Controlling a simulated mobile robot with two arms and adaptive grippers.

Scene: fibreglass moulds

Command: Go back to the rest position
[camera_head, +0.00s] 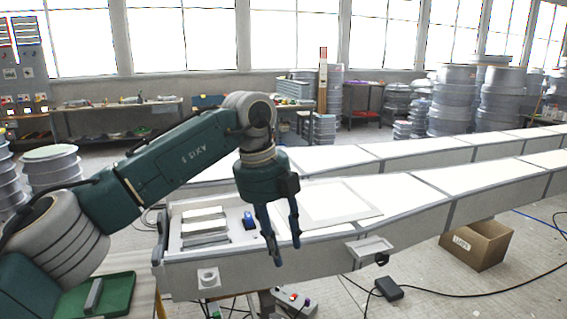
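My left gripper (287,254) hangs from my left arm, which comes in from the left. Its two fingers point down and stand apart, with nothing seen between them. It is in front of the near edge of a long white mould (418,222). A flat whitish square frame (362,207) lies on the mould just right of the gripper. My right gripper is not in view.
Left of the gripper, a recess holds light blocks (206,226) and a small blue object (249,220). A green tray (120,294) is at lower left. A cardboard box (476,246) and black cables lie on the floor at right. A second mould runs behind.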

